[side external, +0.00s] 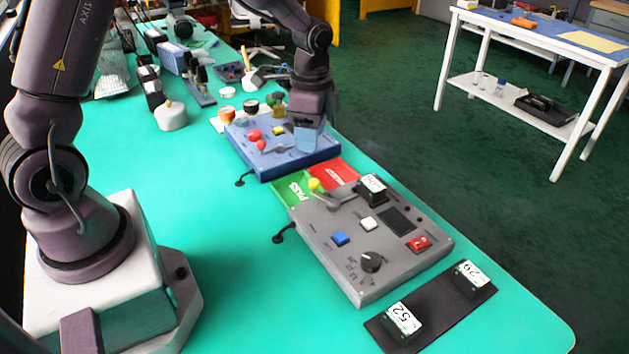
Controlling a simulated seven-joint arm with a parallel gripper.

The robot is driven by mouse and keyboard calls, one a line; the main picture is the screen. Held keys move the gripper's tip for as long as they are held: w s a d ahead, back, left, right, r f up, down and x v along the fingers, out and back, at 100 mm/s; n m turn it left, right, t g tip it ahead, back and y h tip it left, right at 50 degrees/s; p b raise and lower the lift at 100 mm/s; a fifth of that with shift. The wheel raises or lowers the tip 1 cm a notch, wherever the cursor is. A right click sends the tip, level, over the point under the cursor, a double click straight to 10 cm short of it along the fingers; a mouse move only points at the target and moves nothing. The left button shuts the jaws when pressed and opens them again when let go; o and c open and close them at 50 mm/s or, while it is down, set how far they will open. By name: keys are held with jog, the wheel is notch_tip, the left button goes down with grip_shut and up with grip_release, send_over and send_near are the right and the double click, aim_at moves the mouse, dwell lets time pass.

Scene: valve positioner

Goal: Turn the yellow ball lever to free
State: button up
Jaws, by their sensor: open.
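The yellow ball lever (314,184) is at the back left corner of the grey panel (330,258). Its yellow ball points toward the back left, beside a green PASS card. Labels for its positions are too small to read. My gripper (308,141) is open over the right part of the blue panel (270,168), behind the lever and apart from it. Its fingertips are hard to make out against the blue panel.
The grey panel also carries a black block (371,190), blue button (340,238), white button (368,223), red switch (419,244) and black knob (371,262). The blue panel has a red ball lever (261,145). Green and red cards (333,172) lie between the panels. The green table's left middle is clear.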

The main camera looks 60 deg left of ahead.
aim_at(314, 181)
jog(key=f, duration=0.4)
jog(key=f+m, duration=0.1)
jog(key=f, duration=0.3)
jog(key=w+f+m, duration=0.1)
jog(key=f, duration=0.3)
jog(key=shift+f, duration=0.1)
grip_shut()
